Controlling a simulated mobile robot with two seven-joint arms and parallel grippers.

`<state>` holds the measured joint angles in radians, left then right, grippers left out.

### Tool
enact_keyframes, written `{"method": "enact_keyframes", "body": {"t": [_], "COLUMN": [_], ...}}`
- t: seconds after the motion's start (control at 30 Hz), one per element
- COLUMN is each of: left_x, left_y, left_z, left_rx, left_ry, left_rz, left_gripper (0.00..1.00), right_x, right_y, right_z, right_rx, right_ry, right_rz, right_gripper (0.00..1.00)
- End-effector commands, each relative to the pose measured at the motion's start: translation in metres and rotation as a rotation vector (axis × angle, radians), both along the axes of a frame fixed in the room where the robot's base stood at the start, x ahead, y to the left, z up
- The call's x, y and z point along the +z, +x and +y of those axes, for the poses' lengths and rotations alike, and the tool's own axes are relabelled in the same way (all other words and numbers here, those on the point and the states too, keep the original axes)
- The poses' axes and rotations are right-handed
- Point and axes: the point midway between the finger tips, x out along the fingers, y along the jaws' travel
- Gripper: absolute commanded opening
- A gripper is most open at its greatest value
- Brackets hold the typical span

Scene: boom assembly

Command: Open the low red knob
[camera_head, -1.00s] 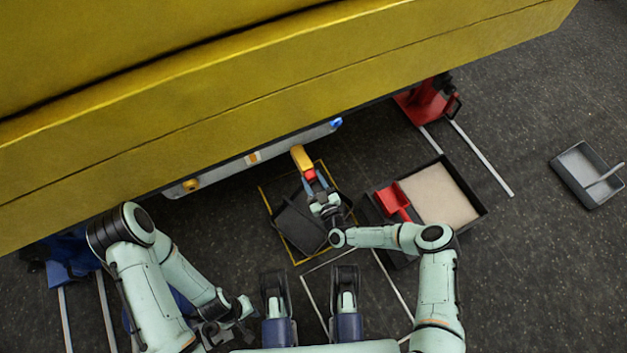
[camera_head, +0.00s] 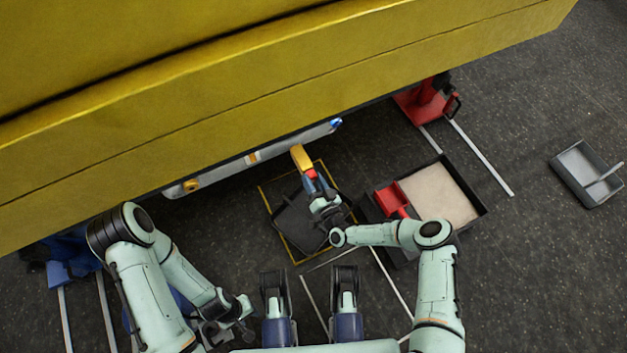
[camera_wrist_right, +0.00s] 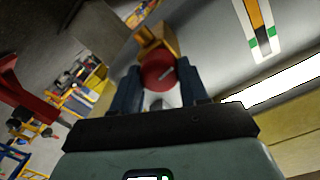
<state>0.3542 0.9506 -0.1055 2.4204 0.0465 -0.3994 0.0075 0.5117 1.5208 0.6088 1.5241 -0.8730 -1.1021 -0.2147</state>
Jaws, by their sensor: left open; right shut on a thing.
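The red knob (camera_wrist_right: 158,74) sits on a yellow-orange fitting (camera_wrist_right: 157,40) in the right wrist view. It also shows as a small red spot at the end of the yellow fitting (camera_head: 300,158) in the head view. My right gripper (camera_head: 316,183) is shut on the knob, with a blue finger (camera_wrist_right: 128,92) on each side of it. The fingers hide the knob's sides. My left gripper (camera_head: 232,328) is open and empty, low in the head view, well away from the knob.
A black tray (camera_head: 298,225) lies on the floor below the fitting. A bin of pale material (camera_head: 440,195) with a red scoop (camera_head: 392,199) stands to its right. A red stand (camera_head: 428,103) and a grey tray (camera_head: 586,172) are farther right.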

Motion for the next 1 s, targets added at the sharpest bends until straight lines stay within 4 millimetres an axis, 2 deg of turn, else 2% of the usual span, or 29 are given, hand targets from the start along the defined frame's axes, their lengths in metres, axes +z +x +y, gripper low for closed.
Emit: {"method": "enact_keyframes", "body": {"t": [1.0], "left_x": [-0.0003], "left_y": [-0.0012], "left_z": [0.0000], "left_rx": [0.000], "left_ry": [0.000], "left_rz": [0.003], "left_gripper": [0.43], "right_x": [0.0000], "right_y": [0.0014], "right_z": [-0.0006], "right_rx": [0.001], "right_ry": [0.892], "right_rz": [0.369], "right_gripper": [0.13]}}
